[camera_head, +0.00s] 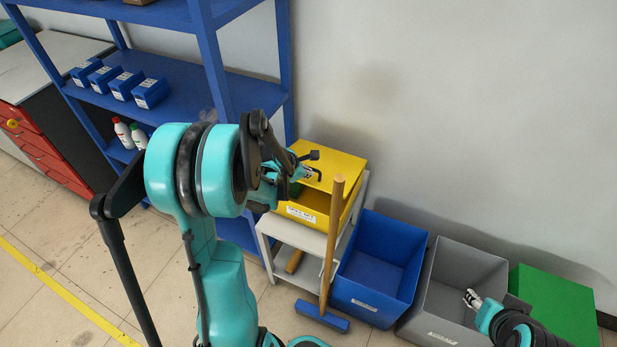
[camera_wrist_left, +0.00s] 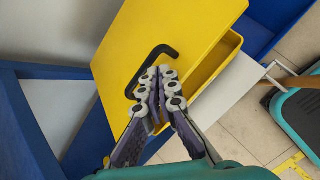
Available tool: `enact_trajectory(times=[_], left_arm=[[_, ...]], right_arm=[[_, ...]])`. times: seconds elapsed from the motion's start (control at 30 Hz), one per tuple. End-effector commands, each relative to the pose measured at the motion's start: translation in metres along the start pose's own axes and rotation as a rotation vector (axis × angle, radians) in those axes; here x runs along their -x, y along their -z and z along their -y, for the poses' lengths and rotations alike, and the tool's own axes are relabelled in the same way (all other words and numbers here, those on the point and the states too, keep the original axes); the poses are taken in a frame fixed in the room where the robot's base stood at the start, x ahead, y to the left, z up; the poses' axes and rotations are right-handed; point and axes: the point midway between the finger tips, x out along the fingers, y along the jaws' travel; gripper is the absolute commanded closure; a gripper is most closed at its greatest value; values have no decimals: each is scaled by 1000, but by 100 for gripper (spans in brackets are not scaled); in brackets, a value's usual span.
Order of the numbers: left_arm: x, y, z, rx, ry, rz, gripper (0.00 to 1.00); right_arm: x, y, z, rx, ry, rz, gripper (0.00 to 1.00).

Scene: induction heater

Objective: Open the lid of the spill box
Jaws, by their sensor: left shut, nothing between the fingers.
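The yellow spill box (camera_head: 318,201) stands on a light grey stand in the middle of the head view. Its lid (camera_head: 343,166) appears tilted up, with a darker yellow space showing below its front edge. In the left wrist view the lid (camera_wrist_left: 150,30) fills the upper middle, with the box rim (camera_wrist_left: 218,62) at its right. A black bent handle (camera_wrist_left: 160,49) is on the lid. My left gripper (camera_head: 313,171) is shut and empty at the handle, its fingertips (camera_wrist_left: 160,78) overlapping it in view; contact is unclear. My right gripper (camera_head: 471,297) is over the grey bin, its jaws too small to judge.
A blue shelf rack (camera_head: 205,45) stands close at the left of the box. A wooden-handled broom (camera_head: 331,240) leans in front of the stand. A blue bin (camera_head: 370,274), a grey bin (camera_head: 463,263) and a green box (camera_head: 555,300) line the wall at right.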

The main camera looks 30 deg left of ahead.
Motion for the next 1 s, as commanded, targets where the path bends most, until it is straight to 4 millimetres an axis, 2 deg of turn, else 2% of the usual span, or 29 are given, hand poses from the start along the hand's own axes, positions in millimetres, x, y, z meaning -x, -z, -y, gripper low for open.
enact_trajectory(times=[0.03, 0.2, 0.3, 0.4, 0.57, 0.8, 1.0], left_arm=[[2, 11, 9, 99, -46, 46, 100], [32, 32, 28, 485, -197, 239, 100], [48, 38, 32, 624, -245, 315, 100], [51, 39, 32, 675, -259, 343, 100], [32, 34, 26, 675, -257, 344, 100], [-10, 24, 10, 672, -257, 342, 100], [-31, 18, 1, 672, -258, 342, 100]], right_arm=[[-11, -8, 0, 0, 0, 0, 60], [-30, -22, 0, 0, 0, 0, 60], [-34, -25, 0, 0, 0, 0, 60], [-36, -26, 0, 0, 0, 0, 60], [-42, -30, 0, 0, 0, 0, 60], [-55, -39, 0, 0, 0, 0, 60], [-61, -44, 0, 0, 0, 0, 60]])
